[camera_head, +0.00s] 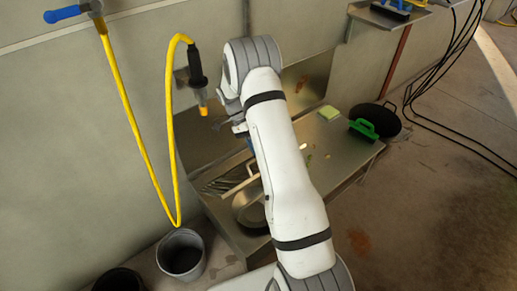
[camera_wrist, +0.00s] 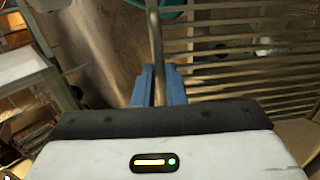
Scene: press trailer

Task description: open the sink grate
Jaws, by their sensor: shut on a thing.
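The sink grate (camera_head: 219,184) is a set of metal slats in the steel sink counter, left of my arm in the head view. In the wrist view its slats (camera_wrist: 245,48) run across the right side. My gripper (camera_wrist: 157,82) has blue fingers, closed on a thin metal bar (camera_wrist: 154,38) that runs up the picture beside the slat ends. The bar looks like the grate's edge. In the head view my arm hides most of the gripper and part of the grate. I cannot tell how far the grate is tilted.
The steel counter (camera_head: 337,149) holds a green brush (camera_head: 363,128) and a sponge (camera_head: 328,112). A round pan (camera_head: 249,208) lies near the front. A yellow hose (camera_head: 171,130) hangs left of my arm. A bucket (camera_head: 181,255) stands below left. Open floor (camera_head: 415,220) lies to the right.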

